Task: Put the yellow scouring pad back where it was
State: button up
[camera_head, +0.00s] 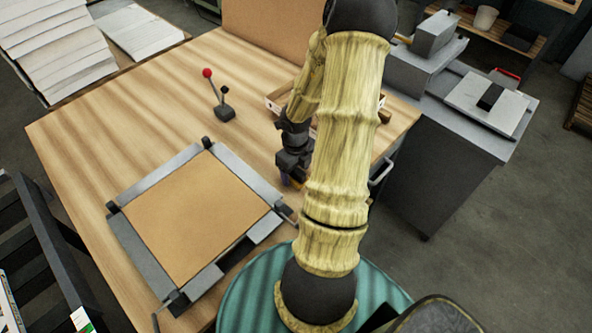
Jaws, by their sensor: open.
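My gripper (291,178) is over the wooden table (90,150), near its right-hand side, pointing down. It is open. Its fingertips are small in the view and partly hidden by my arm. A small yellowish patch shows at the fingertips, close to the tabletop. I cannot tell whether it is the yellow scouring pad. The pad is not clearly seen anywhere else; my arm hides part of the table.
A shallow open box (272,104) stands behind my arm. A red-knobbed lever (225,112) stands left of it. A metal frame (150,253) holding a brown board (200,215) lies at the table's front. A grey cabinet (430,160) stands right. The table's left side is clear.

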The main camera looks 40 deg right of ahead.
notch_tip(320, 180, up, 11)
jog(key=p, duration=0.3)
jog(key=shift+r, duration=0.2)
dwell(0.4)
